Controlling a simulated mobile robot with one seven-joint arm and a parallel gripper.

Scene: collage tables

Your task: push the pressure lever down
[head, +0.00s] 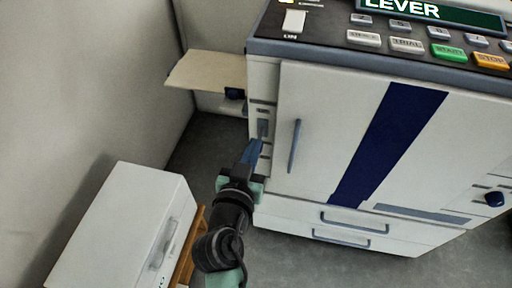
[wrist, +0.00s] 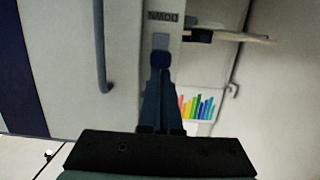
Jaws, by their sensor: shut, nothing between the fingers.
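The pressure lever is a small dark blue knob (wrist: 160,58) in a narrow pale panel on the machine (head: 318,125). An upside-down "DOWN" label (wrist: 164,16) shows on the same panel in the wrist view. My gripper (head: 256,142) is shut and empty, its blue fingers pointing at the panel. In the wrist view its fingertips (wrist: 160,76) meet or overlap the knob's edge. I cannot tell whether they touch it. In the head view the fingers reach the panel's lower part and the knob is not clearly distinguishable.
A door handle (head: 295,146) stands out close beside the panel. A beige tray (head: 208,70) juts from the machine's left side. A white box (head: 125,225) on a wooden stand is at lower left. The machine's display (head: 430,14) reads "LEVER". Grey floor lies between.

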